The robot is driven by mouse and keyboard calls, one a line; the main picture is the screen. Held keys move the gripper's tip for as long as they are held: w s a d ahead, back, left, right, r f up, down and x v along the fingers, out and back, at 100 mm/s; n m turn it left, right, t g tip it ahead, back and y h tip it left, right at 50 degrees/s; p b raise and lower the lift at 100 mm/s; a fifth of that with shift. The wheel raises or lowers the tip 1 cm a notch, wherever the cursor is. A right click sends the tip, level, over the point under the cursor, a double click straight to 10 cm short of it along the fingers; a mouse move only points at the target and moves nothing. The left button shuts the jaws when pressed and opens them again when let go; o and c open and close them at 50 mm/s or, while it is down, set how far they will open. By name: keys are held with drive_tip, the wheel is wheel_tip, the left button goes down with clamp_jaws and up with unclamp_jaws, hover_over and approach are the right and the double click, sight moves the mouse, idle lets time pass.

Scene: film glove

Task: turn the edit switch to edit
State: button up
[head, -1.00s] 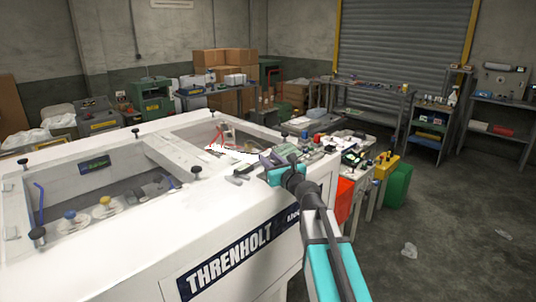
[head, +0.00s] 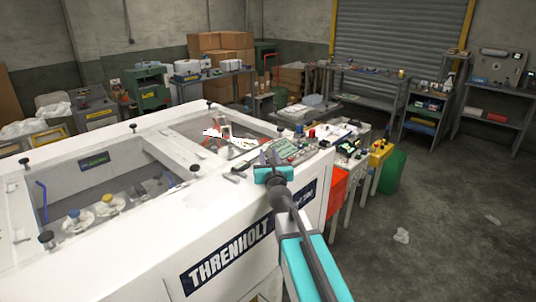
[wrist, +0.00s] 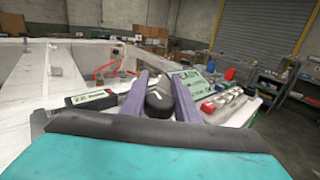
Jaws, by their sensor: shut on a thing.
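My gripper (wrist: 160,102) is shut on a black knob in the wrist view, one purple finger on each side of it. The knob is the edit switch (wrist: 158,101), with a pale mark on its rounded face. A pale green label plate (wrist: 187,80) with dark lettering stands just behind it, partly hidden by the right finger. In the head view my gripper (head: 268,158) is at the right end of the white machine, by the control panel (head: 292,150). The knob is too small to make out there.
The white machine (head: 120,235) has open wells at left and centre. A red button (wrist: 208,106) and other controls sit right of the knob. Crowded benches stand beyond; the floor (head: 430,240) at right is mostly clear.

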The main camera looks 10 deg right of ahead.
drive_tip(key=shift+d+f+m+g+h+b, duration=0.1)
drive_tip(key=shift+d+m+g+h+b, duration=0.1)
drive_tip(key=shift+m+h+b, duration=0.55)
drive_tip(key=shift+d+f+m+g+h+b, duration=0.15)
drive_tip(key=shift+m+h+b, duration=0.25)
drive_tip(key=shift+h, duration=0.55)
drive_tip(key=shift+c, duration=0.2)
drive_tip(key=shift+s+d+m+g+h+b, duration=0.15)
drive_tip(key=shift+m+g+h+b, duration=0.1)
drive_tip(key=shift+m+h+b, duration=0.35)
drive_tip(key=shift+d+f+m+g+h+b, duration=0.15)
drive_tip(key=shift+m+g+h+b, duration=0.2)
drive_tip(key=shift+h, duration=0.3)
drive_tip(key=shift+d+m+g+h+b, duration=0.15)
drive_tip(key=shift+m+h+b, duration=0.2)
drive_tip(key=shift+h, duration=0.3)
drive_tip(key=shift+o, duration=0.2)
drive_tip(key=shift+s+m+h+b, duration=0.15)
drive_tip(key=shift+m+h+b, duration=0.15)
drive_tip(key=shift+h, duration=0.1)
drive_tip(key=shift+s+d+m+g+h, duration=0.15)
drive_tip(key=shift+m+g+h, duration=0.1)
drive_tip(key=shift+g+h, duration=0.2)
drive_tip(key=shift+c, duration=0.2)
drive_tip(key=o, duration=1.1)
drive_tip(key=shift+r, duration=0.2)
